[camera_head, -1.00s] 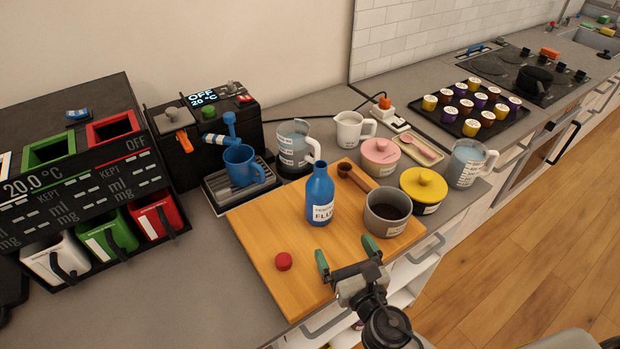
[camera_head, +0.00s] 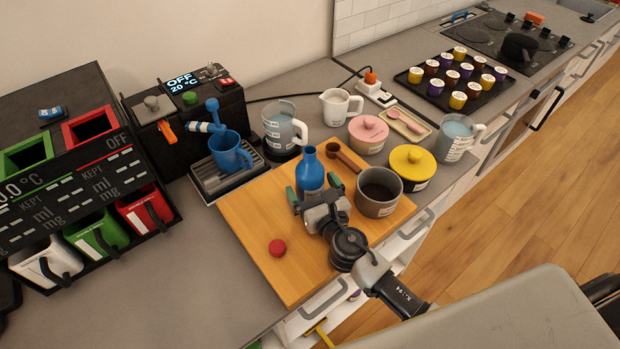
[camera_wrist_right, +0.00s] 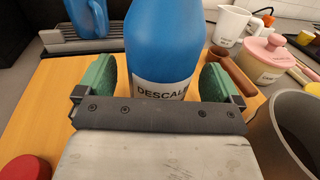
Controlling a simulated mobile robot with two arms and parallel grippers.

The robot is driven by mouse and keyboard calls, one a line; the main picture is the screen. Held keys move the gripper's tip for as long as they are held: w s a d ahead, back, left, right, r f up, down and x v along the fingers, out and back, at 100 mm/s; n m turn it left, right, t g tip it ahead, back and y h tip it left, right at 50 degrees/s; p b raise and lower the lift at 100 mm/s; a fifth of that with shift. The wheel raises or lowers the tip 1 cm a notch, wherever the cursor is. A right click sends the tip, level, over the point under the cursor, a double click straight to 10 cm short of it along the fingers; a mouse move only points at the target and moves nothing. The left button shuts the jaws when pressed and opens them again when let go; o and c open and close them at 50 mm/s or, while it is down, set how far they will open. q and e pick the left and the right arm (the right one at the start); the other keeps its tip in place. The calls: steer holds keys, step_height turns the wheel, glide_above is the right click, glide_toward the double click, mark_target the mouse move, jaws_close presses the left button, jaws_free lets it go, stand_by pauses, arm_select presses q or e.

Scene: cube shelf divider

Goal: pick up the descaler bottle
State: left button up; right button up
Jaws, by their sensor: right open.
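The descaler bottle (camera_head: 310,170) is blue and stands upright on the wooden board, with no cap on its neck. In the right wrist view the bottle (camera_wrist_right: 165,45) shows a white label reading "DESCAL", partly hidden by my gripper. My right gripper (camera_head: 312,193) is open, with its green-padded fingers on either side of the bottle's lower part. In the wrist view a gap shows between each pad and the bottle, and my right gripper (camera_wrist_right: 158,85) is not closed on it. A red cap (camera_head: 277,248) lies on the board to the left. My left gripper is not in view.
The wooden board (camera_head: 250,215) lies on the grey counter. A grey pot (camera_head: 378,190) stands close right of the bottle, and a brown wooden scoop (camera_head: 345,157) lies behind. A blue mug (camera_head: 231,152) sits on the coffee machine's tray.

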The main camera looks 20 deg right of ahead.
steer(key=shift+w+a, duration=0.1)
steer(key=shift+w, duration=0.75)
steer(key=c, duration=1.2)
